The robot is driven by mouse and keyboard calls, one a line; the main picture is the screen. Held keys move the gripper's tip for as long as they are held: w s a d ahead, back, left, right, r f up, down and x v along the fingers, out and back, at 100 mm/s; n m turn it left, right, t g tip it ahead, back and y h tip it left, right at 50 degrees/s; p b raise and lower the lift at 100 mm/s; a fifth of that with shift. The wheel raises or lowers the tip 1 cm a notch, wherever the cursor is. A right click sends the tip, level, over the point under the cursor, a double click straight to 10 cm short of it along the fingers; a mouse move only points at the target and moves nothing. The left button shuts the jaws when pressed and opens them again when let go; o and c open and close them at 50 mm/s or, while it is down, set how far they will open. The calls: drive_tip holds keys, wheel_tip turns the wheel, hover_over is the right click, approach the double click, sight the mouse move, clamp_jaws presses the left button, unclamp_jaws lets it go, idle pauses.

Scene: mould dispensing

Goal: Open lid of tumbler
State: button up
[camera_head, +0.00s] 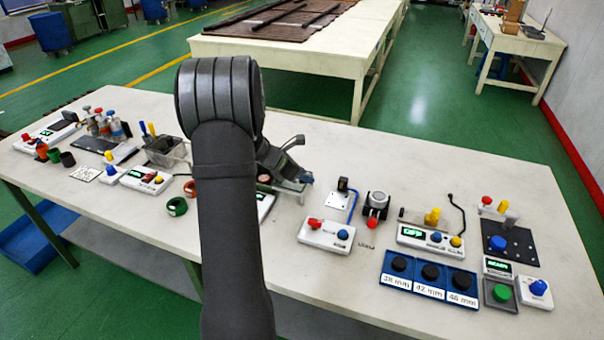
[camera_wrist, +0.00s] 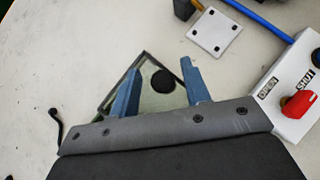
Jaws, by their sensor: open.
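In the wrist view, a square, see-through greenish panel with a dark frame (camera_wrist: 142,104) and a round black knob (camera_wrist: 163,82) lies under my gripper; it may be the tumbler's lid, but I cannot tell. My gripper (camera_wrist: 162,68) is open, its two blue fingers on either side of the knob with gaps, holding nothing. I cannot tell its height above the panel. The panel is hidden there behind my arm. No tumbler body is clearly visible.
A white box with a red knob (camera_wrist: 299,103), marked OPEN and SHUT, stands right of my gripper in the wrist view. A white plate with corner screws (camera_wrist: 213,35) and a blue cable (camera_wrist: 251,14) lie beyond. In the head view, devices crowd the table (camera_head: 470,180) on both sides.

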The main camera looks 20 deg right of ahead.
drive_tip(key=v, duration=1.7)
drive_tip(key=shift+r, duration=0.15)
drive_tip(key=shift+a, duration=0.1)
drive_tip(key=x, duration=1.7)
drive_tip(key=shift+f, duration=0.25)
drive_tip(key=shift+w+r, duration=0.1)
drive_tip(key=shift+w, duration=0.05)
drive_tip(key=shift+s+a+r, duration=0.2)
drive_tip(key=shift+a+r, duration=0.1)
drive_tip(key=shift+r, duration=0.1)
drive_tip(key=v, duration=1.6)
